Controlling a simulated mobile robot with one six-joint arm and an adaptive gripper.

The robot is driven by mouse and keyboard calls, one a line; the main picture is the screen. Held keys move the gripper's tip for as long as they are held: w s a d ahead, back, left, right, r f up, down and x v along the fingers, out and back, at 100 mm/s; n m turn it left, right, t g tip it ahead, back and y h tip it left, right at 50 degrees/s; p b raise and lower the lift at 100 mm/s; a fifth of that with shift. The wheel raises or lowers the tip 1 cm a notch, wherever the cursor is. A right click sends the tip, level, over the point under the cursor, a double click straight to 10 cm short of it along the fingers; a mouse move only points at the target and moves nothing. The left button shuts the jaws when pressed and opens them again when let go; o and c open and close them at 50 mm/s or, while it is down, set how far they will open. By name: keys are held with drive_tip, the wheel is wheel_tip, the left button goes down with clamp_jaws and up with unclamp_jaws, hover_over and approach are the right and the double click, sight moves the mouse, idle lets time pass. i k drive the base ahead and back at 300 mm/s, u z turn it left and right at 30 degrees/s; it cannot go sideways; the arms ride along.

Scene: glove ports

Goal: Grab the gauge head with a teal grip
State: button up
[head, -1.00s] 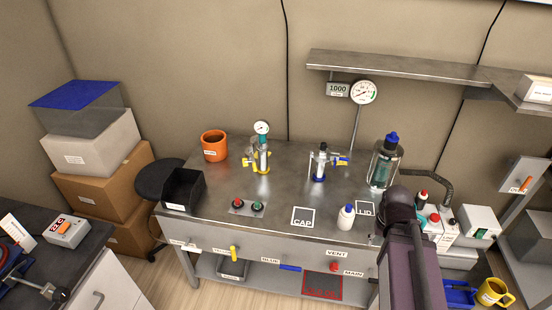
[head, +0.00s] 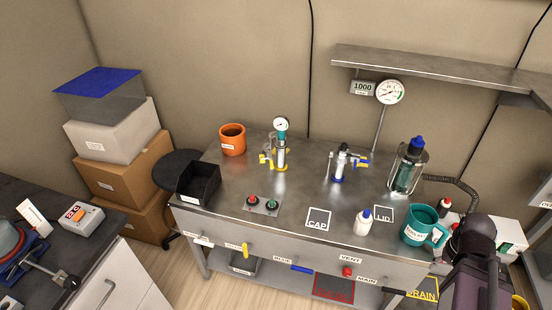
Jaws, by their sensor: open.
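The gauge head (head: 281,125) has a small round white dial above a teal grip. It sits upright on top of a clear cylinder (head: 281,152) with yellow fittings, on the left-middle part of the steel bench (head: 225,195). Part of my arm shows at the lower right of the head view, well to the right of the gauge head. My gripper's fingers are not in view.
A second cylinder with blue fittings (head: 339,163) and a glass vessel with a blue top (head: 408,165) stand to the right. An orange pot (head: 232,140) and black bin (head: 198,183) are left. A teal mug (head: 420,228) and white bottle (head: 363,221) stand near the front right.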

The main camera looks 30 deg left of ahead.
sight(281, 123)
drive_tip(key=z, duration=0.1)
drive_tip(key=k, duration=1.3)
drive_tip(key=u, duration=1.25)
drive_tip(key=i, duration=1)
drive_tip(key=z, duration=0.15)
